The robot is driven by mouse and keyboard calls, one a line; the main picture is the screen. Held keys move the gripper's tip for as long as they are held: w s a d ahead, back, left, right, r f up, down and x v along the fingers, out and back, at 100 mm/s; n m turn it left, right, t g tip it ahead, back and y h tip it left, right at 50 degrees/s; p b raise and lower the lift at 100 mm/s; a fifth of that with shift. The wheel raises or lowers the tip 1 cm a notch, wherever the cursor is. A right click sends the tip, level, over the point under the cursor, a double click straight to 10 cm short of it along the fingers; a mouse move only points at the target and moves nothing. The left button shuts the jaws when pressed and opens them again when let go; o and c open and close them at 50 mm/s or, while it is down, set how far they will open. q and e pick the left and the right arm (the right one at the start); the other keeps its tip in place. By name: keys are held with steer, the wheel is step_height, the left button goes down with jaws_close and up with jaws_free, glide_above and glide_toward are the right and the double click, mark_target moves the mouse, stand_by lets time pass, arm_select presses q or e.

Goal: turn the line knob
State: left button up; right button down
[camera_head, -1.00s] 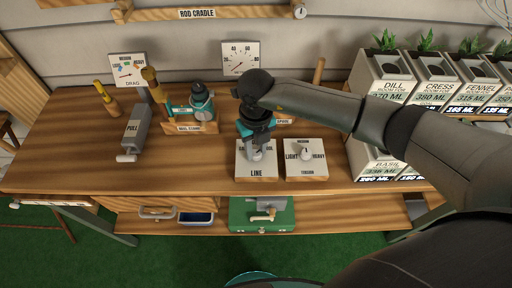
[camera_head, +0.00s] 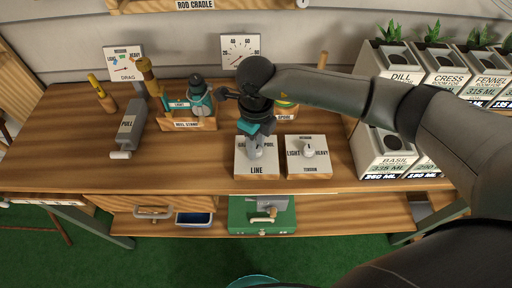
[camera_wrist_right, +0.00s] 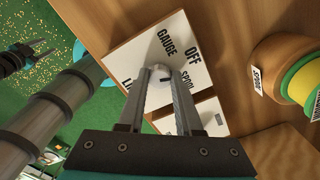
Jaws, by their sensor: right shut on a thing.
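The line panel (camera_head: 242,171) is a white plate on the workbench, marked LINE at its front edge. In the right wrist view the panel (camera_wrist_right: 128,62) shows the words OFF, GAUGE and SPOOL around a pale round line knob (camera_wrist_right: 160,73). My right gripper (camera_wrist_right: 158,80) is shut on the knob from above, a finger on each side. In the head view the right gripper (camera_head: 256,143) mostly covers the knob. A dark mark shows by the knob, but I cannot tell its setting. My left gripper (camera_wrist_right: 40,52) appears open and empty at the wrist view's left edge, over the green floor.
The tension panel (camera_head: 309,171) with its own knob stands just right. Planters (camera_head: 386,160) stand right. A green box (camera_head: 285,222) is on the lower shelf.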

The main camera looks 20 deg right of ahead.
steer(key=shift+n+b, duration=1.2)
steer(key=shift+n, duration=0.6)
steer(key=c, duration=0.6)
jaws_free()
steer(key=shift+r, duration=0.1)
step_height(320, 180, up, 15)
steer(key=shift+r, duration=0.1)
steer(key=shift+s, duration=0.1)
